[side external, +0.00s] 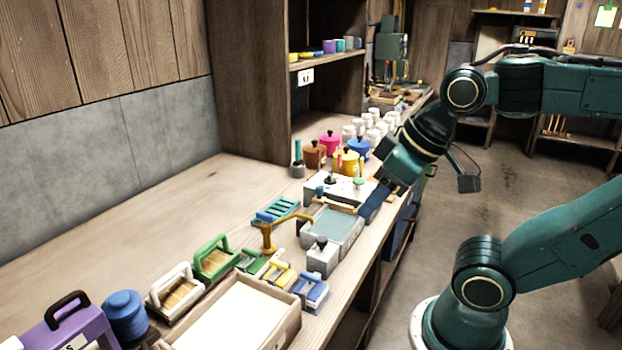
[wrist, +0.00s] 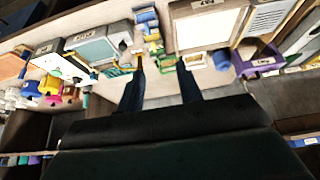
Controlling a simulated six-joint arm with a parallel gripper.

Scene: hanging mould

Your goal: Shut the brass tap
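The brass tap (side external: 268,238) stands on the workbench beside a shallow grey basin (side external: 345,228), with its spout reaching towards the basin. In the wrist view a small yellow-brass part, probably the tap (wrist: 138,62), shows just beyond the left fingertip. Its handle position is too small to read. My gripper (side external: 372,210) is over the bench's front edge, right of the basin and apart from the tap. In the wrist view my gripper (wrist: 161,82) has its two dark blue fingers spread, with nothing between them.
A white box (side external: 340,188) with knobs stands behind the basin, and coloured pots (side external: 350,162) and white jars stand farther back. The bench's left side (side external: 170,215) is clear.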

